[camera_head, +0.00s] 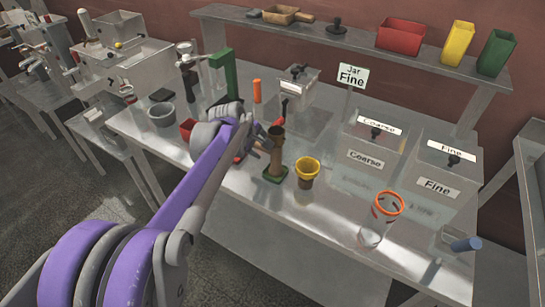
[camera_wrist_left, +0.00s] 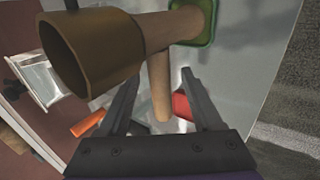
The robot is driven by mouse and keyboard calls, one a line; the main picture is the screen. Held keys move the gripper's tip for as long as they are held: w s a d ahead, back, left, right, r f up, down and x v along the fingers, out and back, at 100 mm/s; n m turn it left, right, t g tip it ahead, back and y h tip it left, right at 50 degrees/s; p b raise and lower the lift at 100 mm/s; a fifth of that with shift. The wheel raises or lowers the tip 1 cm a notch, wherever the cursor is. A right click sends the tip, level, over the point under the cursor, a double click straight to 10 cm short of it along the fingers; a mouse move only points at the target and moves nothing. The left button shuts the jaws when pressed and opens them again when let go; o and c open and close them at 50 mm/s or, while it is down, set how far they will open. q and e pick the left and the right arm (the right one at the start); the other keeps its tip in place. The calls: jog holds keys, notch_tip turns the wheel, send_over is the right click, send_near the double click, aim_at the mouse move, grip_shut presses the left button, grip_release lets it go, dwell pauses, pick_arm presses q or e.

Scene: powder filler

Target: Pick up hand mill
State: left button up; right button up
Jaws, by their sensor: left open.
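The brown hand mill (camera_head: 276,155) stands upright on a green base near the middle of the table. In the left wrist view its wide, cup-like top (camera_wrist_left: 92,50) is close to the camera, with the green base (camera_wrist_left: 209,22) beyond. A brown rod-like part (camera_wrist_left: 159,95) extends from the body between the spread fingers. My left gripper (camera_wrist_left: 159,76) is open, with its fingertips close to the mill body. I cannot tell whether they touch it. In the head view my arm reaches in from the left and the fingers are hard to make out.
A yellow-rimmed cup (camera_head: 307,168) and an orange-rimmed clear jar (camera_head: 381,218) stand to the right. A red container (camera_head: 187,127) and grey bowl (camera_head: 162,114) are left. An orange cylinder (camera_head: 257,91) stands behind. Coarse (camera_head: 374,146) and Fine (camera_head: 441,171) boxes stand at the back right.

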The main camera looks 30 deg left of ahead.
pick_arm(q)
jog(key=shift+w+f, duration=0.45)
jog(key=shift+f, duration=0.15)
jog(key=shift+s+d, duration=0.1)
grip_shut()
dwell(0.9)
